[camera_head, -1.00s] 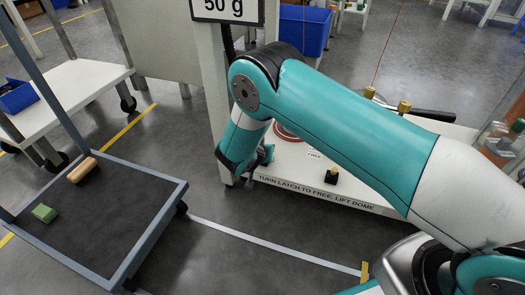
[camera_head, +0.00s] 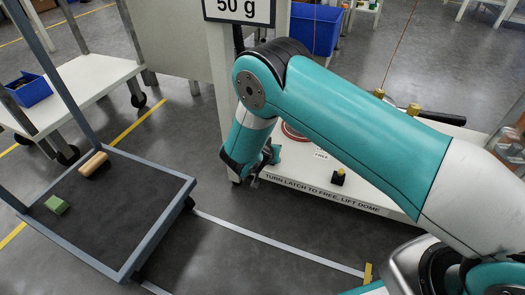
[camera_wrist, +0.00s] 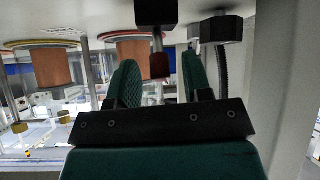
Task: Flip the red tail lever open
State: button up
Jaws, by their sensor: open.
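The red tail lever (camera_wrist: 159,65) shows in the wrist view as a dark red tip on a short grey rod below a black block (camera_wrist: 156,12). My gripper (camera_wrist: 160,84) is open, with one green ribbed finger on each side of the red tip and a visible gap on both sides. How deep the tip sits between the fingers is hard to tell. In the head view my gripper (camera_head: 264,166) is beside the white post at the left end of the white bench (camera_head: 310,187). The lever cannot be made out there.
A black box (camera_wrist: 222,28) with a ribbed hose is close to the right finger in the wrist view. A white post (camera_head: 219,85) with a "50 g" sign stands by my arm. A dark-topped cart (camera_head: 110,205) stands left, with grey floor between.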

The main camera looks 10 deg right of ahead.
jog(key=p+v, duration=0.6)
jog(key=v, duration=0.9)
jog(key=shift+s, duration=0.15)
jog(key=shift+r, duration=0.15)
jog(key=s+d+r+n+g+y+p, duration=0.1)
jog(key=s+r+n+g+y+p, duration=0.2)
jog(key=r, duration=0.8)
jog(key=s+d+r+g+y+p, duration=0.1)
jog(key=s+d+r+g+y, duration=0.3)
jog(key=r, duration=0.8)
jog(key=s+r+n+g+y+p, duration=0.25)
jog(key=s+r+n, duration=0.65)
jog(key=s+r, duration=0.8)
notch_tip(320, 180, up, 36)
jog(key=a+p, duration=0.1)
jog(key=p, duration=3.7)
jog(key=shift+s+t, duration=0.45)
